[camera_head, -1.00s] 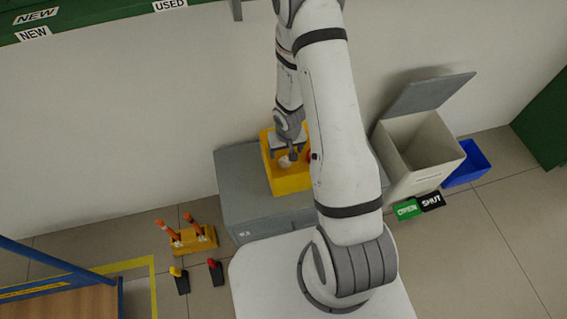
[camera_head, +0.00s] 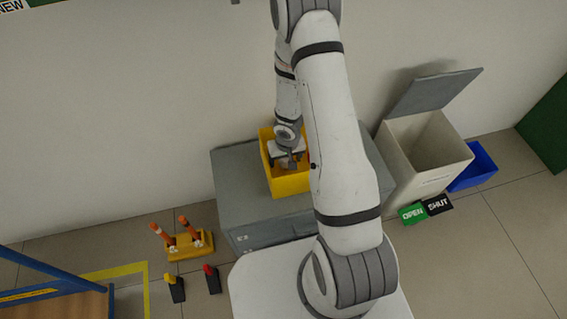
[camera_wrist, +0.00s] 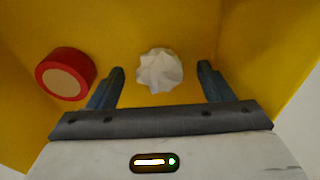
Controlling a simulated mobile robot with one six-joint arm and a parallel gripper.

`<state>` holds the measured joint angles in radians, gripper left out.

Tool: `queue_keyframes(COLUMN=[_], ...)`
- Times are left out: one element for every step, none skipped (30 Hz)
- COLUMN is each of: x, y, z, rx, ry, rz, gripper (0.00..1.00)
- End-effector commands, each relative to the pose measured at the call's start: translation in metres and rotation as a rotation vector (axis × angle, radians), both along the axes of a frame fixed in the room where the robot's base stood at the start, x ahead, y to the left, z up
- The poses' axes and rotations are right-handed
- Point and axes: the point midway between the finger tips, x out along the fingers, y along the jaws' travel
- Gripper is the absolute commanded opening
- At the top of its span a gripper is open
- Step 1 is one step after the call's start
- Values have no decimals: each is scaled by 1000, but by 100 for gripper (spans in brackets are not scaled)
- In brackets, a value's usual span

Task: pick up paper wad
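The paper wad (camera_wrist: 160,70) is a white crumpled ball inside the yellow bin (camera_head: 290,187), seen in the wrist view. My gripper (camera_wrist: 161,75) is open, with one dark finger on each side of the wad and gaps between fingers and wad. Whether the fingertips reach down to its height I cannot tell. In the head view my gripper (camera_head: 287,160) is down inside the bin, and it and the arm largely hide the wad there.
A red-rimmed round object (camera_wrist: 66,74) lies in the bin, left of the fingers. The bin stands on a grey cabinet (camera_head: 235,190). An open-lidded beige bin (camera_head: 420,160) and a blue bin (camera_head: 474,170) stand to the right. Yellow bin walls surround my gripper.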

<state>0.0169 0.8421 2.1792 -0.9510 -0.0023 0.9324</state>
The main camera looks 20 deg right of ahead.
Motion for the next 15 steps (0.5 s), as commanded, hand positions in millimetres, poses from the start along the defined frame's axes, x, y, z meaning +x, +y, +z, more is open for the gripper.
queue_keyframes(x=[0, 0, 0, 0, 0, 0, 0, 0, 0, 0, 0, 0, 0, 0, 0], y=[0, 0, 0, 0, 0, 0, 0, 0, 0, 0, 0, 0, 0, -1, -1], z=[0, 0, 0, 0, 0, 0, 0, 0, 0, 0, 0, 0, 0, 0, 0], rx=[0, 0, 0, 0, 0, 0, 0, 0, 0, 0, 0, 0, 0, 0, 0], ry=[0, 0, 0, 0, 0, 0, 0, 0, 0, 0, 0, 0, 0, 0, 0], rz=[0, 0, 0, 0, -1, -1, -1, -1, -1, -1, -1, -1, -1, -1, -1], gripper=[69, 67, 63, 61, 59, 55, 53, 50, 47, 45, 42, 39, 36, 34, 31])
